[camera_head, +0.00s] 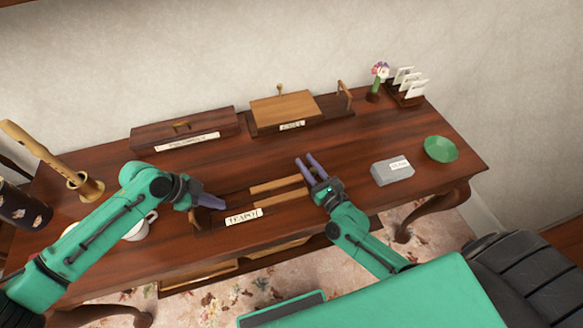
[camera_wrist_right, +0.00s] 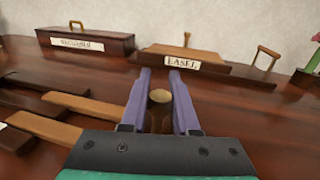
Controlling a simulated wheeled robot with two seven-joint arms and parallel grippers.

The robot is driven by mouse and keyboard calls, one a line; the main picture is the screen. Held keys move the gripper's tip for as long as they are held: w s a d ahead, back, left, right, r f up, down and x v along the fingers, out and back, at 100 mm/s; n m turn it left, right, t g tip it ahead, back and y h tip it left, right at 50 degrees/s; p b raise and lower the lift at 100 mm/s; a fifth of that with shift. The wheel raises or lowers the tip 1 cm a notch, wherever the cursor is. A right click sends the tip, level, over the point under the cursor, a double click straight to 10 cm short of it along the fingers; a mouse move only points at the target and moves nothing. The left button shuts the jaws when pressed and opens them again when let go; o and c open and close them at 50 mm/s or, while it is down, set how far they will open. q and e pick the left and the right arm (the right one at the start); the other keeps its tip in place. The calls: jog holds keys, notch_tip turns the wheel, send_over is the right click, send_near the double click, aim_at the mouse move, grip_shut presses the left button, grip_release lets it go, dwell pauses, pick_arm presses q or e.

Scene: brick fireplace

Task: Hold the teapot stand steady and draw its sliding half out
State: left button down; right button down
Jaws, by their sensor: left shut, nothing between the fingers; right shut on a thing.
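The teapot stand (camera_head: 243,217) lies on the table, with a dark half bearing a TEAPOT label at the left. Pale wooden slats (camera_head: 280,198) stretch right from it; they also show in the right wrist view (camera_wrist_right: 45,128). My left gripper (camera_head: 212,202) is shut and empty over the stand's left end; whether it touches is unclear. My right gripper (camera_head: 312,168) is at the slats' right end. In the right wrist view its purple fingers close on a round-topped wooden knob (camera_wrist_right: 159,96). The knob's lower part and the sliding half's right end are mostly hidden by the gripper.
A dark labelled box (camera_head: 185,130) and the EASEL piece (camera_head: 283,108) stand along the back. A grey labelled box (camera_head: 392,172) and a green bowl (camera_head: 440,149) stand to the right. A white cup (camera_head: 140,228) is beneath my left arm.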

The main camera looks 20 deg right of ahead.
pick_arm(q)
jog(key=shift+s+a+f, duration=0.2)
jog(key=shift+s+f, duration=0.1)
jog(key=shift+f, duration=0.1)
pick_arm(e)
jog(key=shift+d+f, duration=0.1)
jog(key=shift+d, duration=0.05)
jog(key=c, duration=0.7)
grip_release()
jog(key=shift+o, duration=0.2)
pick_arm(q)
jog(key=shift+d, duration=0.1)
pick_arm(e)
jog(key=v, duration=1.2)
jog(key=shift+s, duration=0.15)
pick_arm(q)
jog(key=shift+w+r+p, duration=0.1)
jog(key=shift+r+p, duration=0.45)
pick_arm(e)
jog(key=shift+r, duration=0.55)
pick_arm(q)
notch_tip(320, 180, up, 6)
jog(key=p, duration=0.5)
jog(key=shift+w+d+f, duration=0.1)
jog(key=shift+w+f, duration=0.05)
jog(key=shift+f, duration=0.15)
pick_arm(e)
notch_tip(320, 180, up, 5)
jog(key=shift+f, duration=0.1)
